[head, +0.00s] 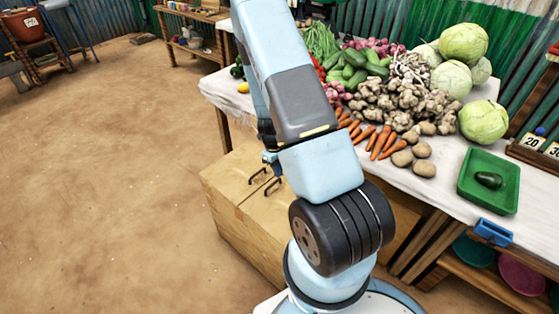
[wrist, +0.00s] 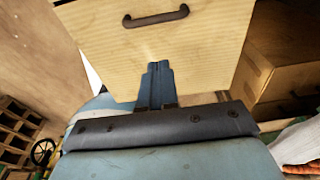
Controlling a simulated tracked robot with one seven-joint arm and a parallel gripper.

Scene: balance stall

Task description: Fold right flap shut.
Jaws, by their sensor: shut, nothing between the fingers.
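A large cardboard box (head: 225,195) stands on the ground beside the table, with two dark handles (head: 257,176) on its top. My arm covers the box's right part, so how far the right flap is folded cannot be told in the head view. In the wrist view, a cardboard panel (wrist: 205,55) with a dark handle (wrist: 155,18) fills the upper middle. My gripper (wrist: 158,65) is shut and empty, its blue fingertips in front of this panel, below the handle. Whether they touch it is unclear. In the head view the gripper is mostly hidden behind my arm.
A table (head: 455,195) with vegetables stands to the right of the box. A green tray (head: 487,205) lies near its edge. A second cardboard surface (wrist: 285,75) with a handle shows at right in the wrist view. Bare ground (head: 105,160) at left is clear.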

